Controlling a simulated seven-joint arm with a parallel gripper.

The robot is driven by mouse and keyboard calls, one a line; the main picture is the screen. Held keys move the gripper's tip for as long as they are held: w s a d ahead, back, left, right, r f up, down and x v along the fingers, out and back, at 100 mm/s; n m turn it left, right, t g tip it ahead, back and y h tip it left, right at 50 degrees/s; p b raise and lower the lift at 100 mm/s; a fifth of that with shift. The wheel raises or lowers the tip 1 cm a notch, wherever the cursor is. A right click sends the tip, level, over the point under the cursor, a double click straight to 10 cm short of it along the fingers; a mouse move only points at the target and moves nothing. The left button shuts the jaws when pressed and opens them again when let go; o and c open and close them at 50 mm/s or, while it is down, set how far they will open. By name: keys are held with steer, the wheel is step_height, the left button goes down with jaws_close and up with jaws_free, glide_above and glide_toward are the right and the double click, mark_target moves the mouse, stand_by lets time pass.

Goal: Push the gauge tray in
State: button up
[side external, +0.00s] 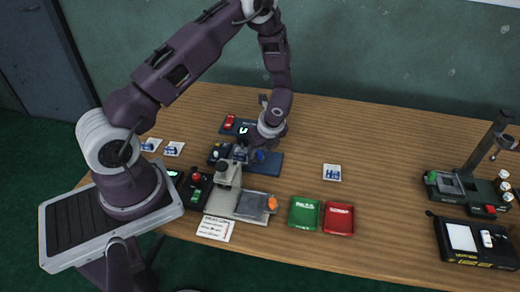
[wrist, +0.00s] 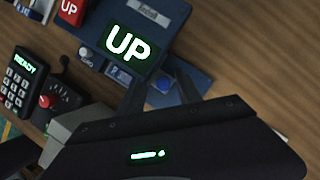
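No label that I can read names the gauge tray. A grey flat tray (side external: 251,205) with an orange knob (side external: 272,203) sits beside a beige stand-like device (side external: 225,180) in the side view. My gripper (wrist: 160,90) is over a blue unit (wrist: 185,42) with a lit "UP" display (wrist: 130,44).
A keypad reading "READY" (wrist: 20,82) and a red-knobbed lever box (wrist: 58,100) stand left of the blue unit. Green (side external: 304,213) and red (side external: 338,218) trays lie near the front edge. A white card (side external: 332,172) lies right of centre; the wood around it is clear.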

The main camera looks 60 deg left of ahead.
steer(key=v, duration=0.7)
steer(key=shift+r, duration=0.1)
steer(key=s+d+r+n+t, duration=0.15)
steer(key=r+n, duration=0.25)
steer(key=r, duration=0.4)
steer(key=s+d+r+n, duration=0.2)
steer(key=s+r+n, duration=0.1)
steer(key=r, duration=0.6)
steer(key=s+d+r+n+t+h, duration=0.2)
steer(key=s+d+r+n, duration=0.3)
steer(key=s, duration=0.3)
steer(key=s+d+r+n+t+h, duration=0.2)
steer(key=s+d+r+n, duration=0.3)
steer(key=s, duration=0.3)
steer(key=shift+s+d+n+h, duration=0.2)
steer(key=shift+s+n+h, duration=0.1)
steer(key=shift+s+n, duration=0.15)
